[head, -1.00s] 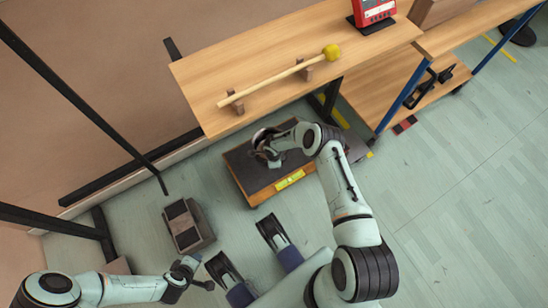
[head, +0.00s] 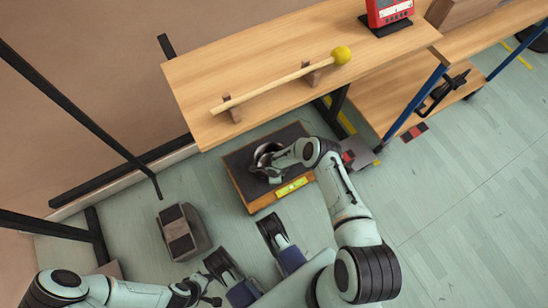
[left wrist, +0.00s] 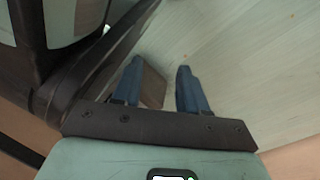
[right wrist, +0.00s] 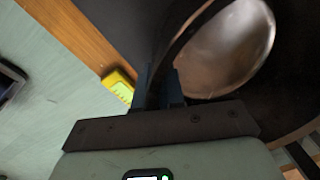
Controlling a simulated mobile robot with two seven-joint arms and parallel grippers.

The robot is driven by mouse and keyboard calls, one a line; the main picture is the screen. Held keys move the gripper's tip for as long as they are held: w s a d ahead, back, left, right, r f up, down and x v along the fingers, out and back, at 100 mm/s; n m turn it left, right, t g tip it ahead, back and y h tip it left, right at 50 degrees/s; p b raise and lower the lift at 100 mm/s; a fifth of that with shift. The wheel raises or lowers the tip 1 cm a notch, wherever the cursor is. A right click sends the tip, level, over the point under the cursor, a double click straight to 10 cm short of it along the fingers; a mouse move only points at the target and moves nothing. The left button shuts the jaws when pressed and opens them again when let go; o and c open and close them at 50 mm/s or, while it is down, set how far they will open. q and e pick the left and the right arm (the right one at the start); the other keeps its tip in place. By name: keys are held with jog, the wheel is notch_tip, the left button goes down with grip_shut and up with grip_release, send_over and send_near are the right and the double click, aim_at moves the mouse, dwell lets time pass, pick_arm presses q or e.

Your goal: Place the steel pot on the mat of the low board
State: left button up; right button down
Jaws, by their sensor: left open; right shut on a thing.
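The steel pot (head: 262,153) shows as a round shiny vessel over the dark mat (head: 292,134) of the low wooden board (head: 262,203). My right gripper (head: 273,172) is shut on the pot's near side. In the right wrist view the pot's shiny bowl (right wrist: 228,50) lies just beyond my right gripper's fingers (right wrist: 160,88), with the dark mat around it. I cannot tell whether the pot's base touches the mat. My left gripper (head: 212,294) is open and empty above the floor, low in the head view; its spread fingers (left wrist: 160,88) show in the left wrist view.
A grey-brown block (head: 183,232) stands on the floor left of the board.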

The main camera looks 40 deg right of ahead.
jog(key=shift+f, duration=0.1)
jog(key=c, duration=1.2)
grip_release()
jog(key=shift+c, duration=0.2)
pick_arm(q)
jog(key=shift+s, duration=0.1)
jog(key=w+d+r+t+p, duration=0.1)
jog(key=w+r+t+p, duration=0.25)
jog(key=w+r, duration=0.3)
pick_arm(e)
notch_tip(320, 180, up, 6)
jog(key=shift+s+a+r, duration=0.1)
jog(key=shift+r, duration=0.1)
pick_arm(q)
jog(key=shift+m+g+h, duration=0.3)
jog(key=shift+m+g, duration=0.1)
jog(key=shift+g, duration=0.45)
jog(key=s+d+r+p, duration=0.2)
jog(key=p, duration=0.1)
jog(key=shift+s+d+r, duration=0.15)
jog(key=shift+s+r, duration=0.1)
jog(key=shift+r, duration=0.15)
pick_arm(e)
jog(key=r, duration=0.5)
jog(key=shift+s+a+r, duration=0.1)
jog(key=shift+s+r, duration=0.1)
jog(key=shift+r, duration=0.2)
